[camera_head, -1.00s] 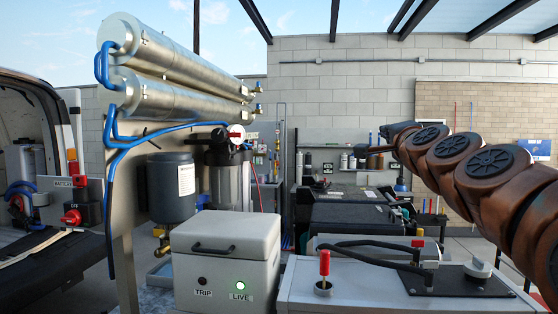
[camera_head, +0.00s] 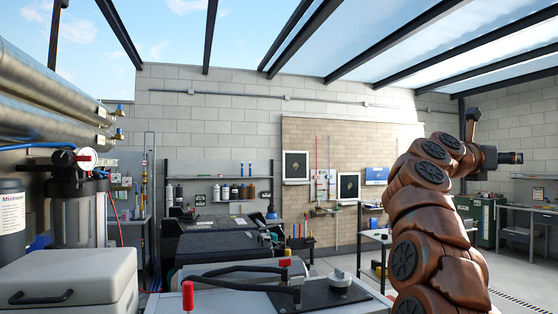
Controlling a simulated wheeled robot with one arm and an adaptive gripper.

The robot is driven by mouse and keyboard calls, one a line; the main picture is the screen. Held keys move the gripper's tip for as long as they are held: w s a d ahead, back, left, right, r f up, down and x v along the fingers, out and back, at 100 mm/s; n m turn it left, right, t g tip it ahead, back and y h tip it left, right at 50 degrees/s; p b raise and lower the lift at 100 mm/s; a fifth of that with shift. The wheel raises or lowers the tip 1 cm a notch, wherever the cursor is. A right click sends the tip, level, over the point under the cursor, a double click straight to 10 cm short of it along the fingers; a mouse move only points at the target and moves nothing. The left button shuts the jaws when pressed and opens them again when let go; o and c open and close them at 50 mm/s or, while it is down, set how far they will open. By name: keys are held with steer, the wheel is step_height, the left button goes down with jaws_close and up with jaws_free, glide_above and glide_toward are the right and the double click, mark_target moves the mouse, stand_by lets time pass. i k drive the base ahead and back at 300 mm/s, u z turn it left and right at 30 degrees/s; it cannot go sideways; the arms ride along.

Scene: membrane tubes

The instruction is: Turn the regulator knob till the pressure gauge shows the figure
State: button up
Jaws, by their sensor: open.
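A small round gauge (camera_head: 87,157) with a white face and some red sits on top of the dark-capped filter housing (camera_head: 75,208) at the left. Its reading is too small to make out. I cannot tell which part is the regulator knob. A pale knob (camera_head: 340,278) stands on a black plate at the front centre. My gripper (camera_head: 512,157) shows as a small dark shape at the end of my raised arm, at the right. It is open, far from the gauge and the pale knob, and touches nothing that I can see.
A grey lidded case (camera_head: 75,280) stands at the lower left, with metal tubes (camera_head: 50,85) above. A back shelf (camera_head: 220,204) holds bottles. Open floor (camera_head: 510,275) shows at the right.

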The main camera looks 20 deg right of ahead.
mark_target(63, 158)
steer(key=z, duration=0.2)
steer(key=i, duration=1.05)
steer(key=u, duration=3.15)
steer(key=i, duration=0.5)
